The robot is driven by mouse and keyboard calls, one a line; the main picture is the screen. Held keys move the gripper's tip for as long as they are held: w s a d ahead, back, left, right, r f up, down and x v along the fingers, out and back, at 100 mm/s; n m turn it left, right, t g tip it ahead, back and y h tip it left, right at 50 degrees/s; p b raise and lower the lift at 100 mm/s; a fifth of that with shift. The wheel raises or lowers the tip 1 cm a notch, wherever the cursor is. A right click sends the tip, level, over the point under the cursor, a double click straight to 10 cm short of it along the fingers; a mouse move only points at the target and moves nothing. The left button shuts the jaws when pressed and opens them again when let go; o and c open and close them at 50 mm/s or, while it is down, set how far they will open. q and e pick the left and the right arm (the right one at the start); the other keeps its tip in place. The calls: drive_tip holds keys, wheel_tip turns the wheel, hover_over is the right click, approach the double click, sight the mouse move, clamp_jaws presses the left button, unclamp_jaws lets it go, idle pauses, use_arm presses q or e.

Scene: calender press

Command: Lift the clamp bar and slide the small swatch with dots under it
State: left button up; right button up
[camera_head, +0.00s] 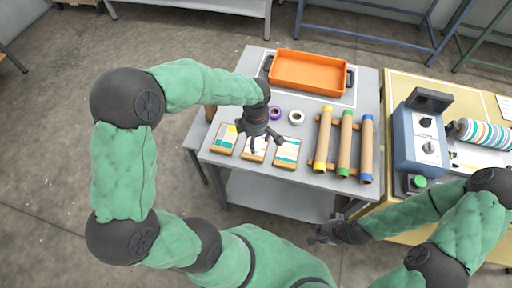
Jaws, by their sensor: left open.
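Three small swatches on blocks lie in a row at the grey table's near left: a left one (225,139), a middle one (251,156) and a right one (287,150). The middle one is partly hidden by my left gripper; I cannot make out dots for certain on any of them. My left gripper (259,143) points down over the middle swatch, open; I cannot tell whether it touches it. My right gripper (322,238) is low, in front of the table, with nothing visible in it. I cannot pick out the clamp bar; the press (420,140) stands at the right.
An orange tray (308,74) sits at the table's back. Purple tape (275,114) and white tape (296,117) lie behind the swatches. Several cardboard tubes (345,145) fill the table's right side. A striped roller (485,133) is on the yellow table (395,85).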

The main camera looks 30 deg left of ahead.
use_arm(q)
drive_tip(key=b, duration=0.1)
hover_over(255, 155)
drive_tip(key=f, duration=0.5)
drive_tip(key=shift+d+f, duration=0.2)
wheel_tip(255, 155, down, 5)
drive_tip(key=shift+a+f+b, duration=0.1)
drive_tip(key=shift+a+b, duration=0.05)
drive_tip(key=shift+b, duration=0.8)
clamp_jaws()
